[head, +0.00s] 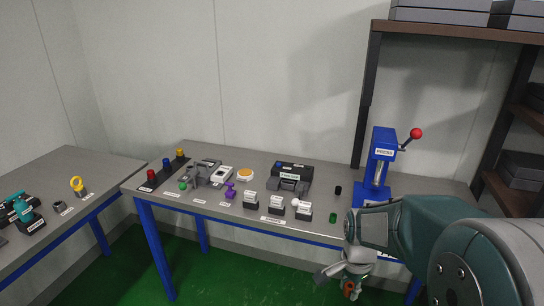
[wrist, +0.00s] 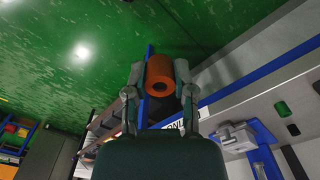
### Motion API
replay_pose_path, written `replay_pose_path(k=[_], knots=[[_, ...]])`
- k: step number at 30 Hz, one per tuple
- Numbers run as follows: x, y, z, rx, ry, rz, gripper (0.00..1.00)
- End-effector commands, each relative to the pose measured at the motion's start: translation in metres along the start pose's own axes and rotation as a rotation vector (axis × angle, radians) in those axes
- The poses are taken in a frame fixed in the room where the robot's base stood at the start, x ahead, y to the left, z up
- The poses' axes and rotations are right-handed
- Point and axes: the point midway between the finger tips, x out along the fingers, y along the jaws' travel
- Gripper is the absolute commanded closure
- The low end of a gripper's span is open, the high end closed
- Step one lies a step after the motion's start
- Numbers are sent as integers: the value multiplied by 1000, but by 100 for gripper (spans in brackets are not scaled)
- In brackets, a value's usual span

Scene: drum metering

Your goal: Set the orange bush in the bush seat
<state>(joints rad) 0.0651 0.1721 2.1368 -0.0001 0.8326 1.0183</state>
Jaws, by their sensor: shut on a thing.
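The bush is off the table and apart from the press. I cannot tell which fixture is the bush seat; the base of the blue press (head: 380,165) is partly hidden behind my arm.
The grey table (head: 230,210) carries several labelled blocks and a dark case (head: 291,177). A green cylinder (head: 333,217) and a black one (head: 338,190) stand left of the press. A second table (head: 75,180) is at left; a shelf (head: 460,32) rises behind the press.

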Motion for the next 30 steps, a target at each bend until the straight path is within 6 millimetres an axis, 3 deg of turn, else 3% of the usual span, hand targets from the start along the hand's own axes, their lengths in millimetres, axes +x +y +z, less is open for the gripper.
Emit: replay_pose_path(k=[12, 18, 22, 30], knots=[[81, -76, -22, -709, -4, 3, 100], [116, -99, -27, -979, -2, 1, 100], [127, -106, -28, -1065, -1, 0, 100], [129, -107, -28, -1086, 1, -1, 100]])
